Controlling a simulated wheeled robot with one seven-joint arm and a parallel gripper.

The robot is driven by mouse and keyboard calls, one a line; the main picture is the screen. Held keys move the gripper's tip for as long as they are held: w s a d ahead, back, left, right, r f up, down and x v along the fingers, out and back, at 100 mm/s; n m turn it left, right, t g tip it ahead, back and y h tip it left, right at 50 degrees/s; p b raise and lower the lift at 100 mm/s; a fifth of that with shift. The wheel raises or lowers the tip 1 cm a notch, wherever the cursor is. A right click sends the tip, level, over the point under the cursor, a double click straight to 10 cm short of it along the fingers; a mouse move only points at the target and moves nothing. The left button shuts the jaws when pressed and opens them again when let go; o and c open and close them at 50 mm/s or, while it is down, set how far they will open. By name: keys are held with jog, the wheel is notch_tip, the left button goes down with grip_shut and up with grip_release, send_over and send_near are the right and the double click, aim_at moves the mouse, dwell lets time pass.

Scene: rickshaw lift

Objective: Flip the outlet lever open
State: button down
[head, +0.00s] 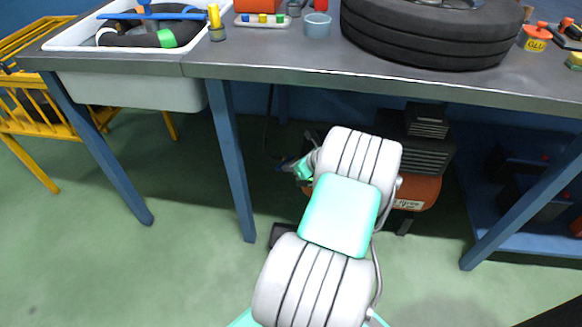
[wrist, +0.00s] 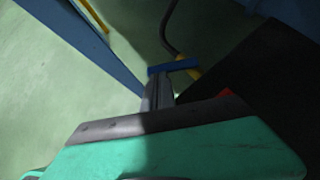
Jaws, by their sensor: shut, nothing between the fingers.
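The outlet lever (wrist: 173,67) shows in the wrist view as a small blue bar, lying nearly crosswise. A yellow, brass-like fitting (wrist: 190,73) sits at its right end, and a dark hose (wrist: 169,28) rises behind it. My gripper (wrist: 156,86) is shut and empty. Its tips are just below the left part of the blue bar; I cannot tell if they touch it. In the head view my gripper (head: 297,168) is small beside the orange compressor (head: 420,192) under the workbench.
The workbench (head: 270,66) stands on blue legs (head: 232,165), one close left of my arm. A white basin (head: 140,92) hangs at the left, and a tire (head: 430,35) lies on top. A yellow frame (head: 35,125) stands at far left. The green floor at left is clear.

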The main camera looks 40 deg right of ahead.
aim_at(280, 169)
jog(key=shift+a+r+p, duration=0.1)
jog(key=shift+r+p, duration=0.05)
jog(key=shift+p, duration=0.35)
jog(key=shift+w+a+m+h+p, duration=0.35)
jog(key=shift+m+h+p, duration=0.5)
jog(key=shift+p, duration=0.5)
jog(key=shift+w, duration=0.1)
jog(key=shift+w+a+r+m+h+p, duration=0.1)
jog(key=shift+w+a+m+h+p, duration=0.45)
jog(key=shift+p, duration=0.7)
jog(key=shift+w+d+p, duration=0.1)
jog(key=shift+w+p, duration=0.3)
jog(key=shift+p, duration=0.8)
jog(key=shift+w+d+f+p, duration=0.1)
jog(key=shift+w+f+p, duration=0.1)
jog(key=shift+w+p, duration=1.35)
jog(key=shift+w+d+b, duration=0.1)
jog(key=shift+w+b, duration=0.35)
